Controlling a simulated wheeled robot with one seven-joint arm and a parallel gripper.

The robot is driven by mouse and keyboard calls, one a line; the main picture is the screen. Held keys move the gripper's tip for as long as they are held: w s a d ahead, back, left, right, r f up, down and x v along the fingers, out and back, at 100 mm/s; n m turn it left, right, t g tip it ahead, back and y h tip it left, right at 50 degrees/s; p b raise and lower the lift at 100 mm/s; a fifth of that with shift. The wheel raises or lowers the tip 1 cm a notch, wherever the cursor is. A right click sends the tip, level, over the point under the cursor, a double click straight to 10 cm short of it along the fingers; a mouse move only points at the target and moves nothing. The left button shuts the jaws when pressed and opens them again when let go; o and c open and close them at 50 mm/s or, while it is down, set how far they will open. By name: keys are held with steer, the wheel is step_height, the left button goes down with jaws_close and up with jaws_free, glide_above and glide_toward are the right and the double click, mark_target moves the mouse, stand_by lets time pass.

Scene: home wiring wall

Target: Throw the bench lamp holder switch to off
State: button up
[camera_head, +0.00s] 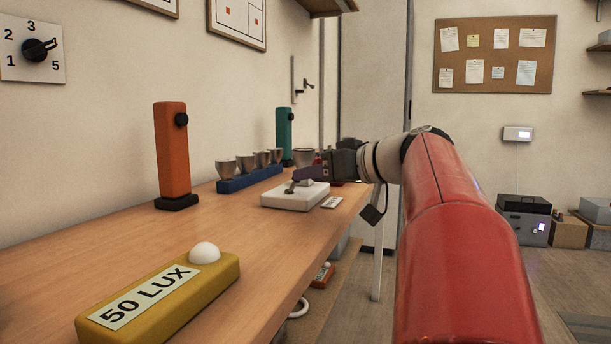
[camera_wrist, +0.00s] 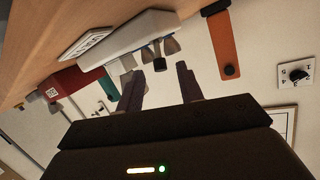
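A white box with a grey lever (camera_head: 297,195) sits on the bench near its right edge, with a small label plate (camera_head: 331,202) beside it. I take it for the lamp holder switch. The white box also shows at the top of the wrist view (camera_wrist: 130,36), with its label plate (camera_wrist: 86,44) to the left. My gripper (camera_head: 314,172) is just above and behind the box in the head view. Its two fingers (camera_wrist: 158,82) are apart with nothing between them in the wrist view. I cannot tell whether a finger touches the lever, nor read the label.
A blue rack with several metal cups (camera_head: 249,180) stands behind the box. An orange post (camera_head: 172,150) and a teal post (camera_head: 284,135) stand along the wall. A yellow "50 LUX" block (camera_head: 160,297) lies in front. A numbered dial (camera_head: 33,49) is on the wall.

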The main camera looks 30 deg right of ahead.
steer(key=v, duration=0.5)
stand_by(0.8)
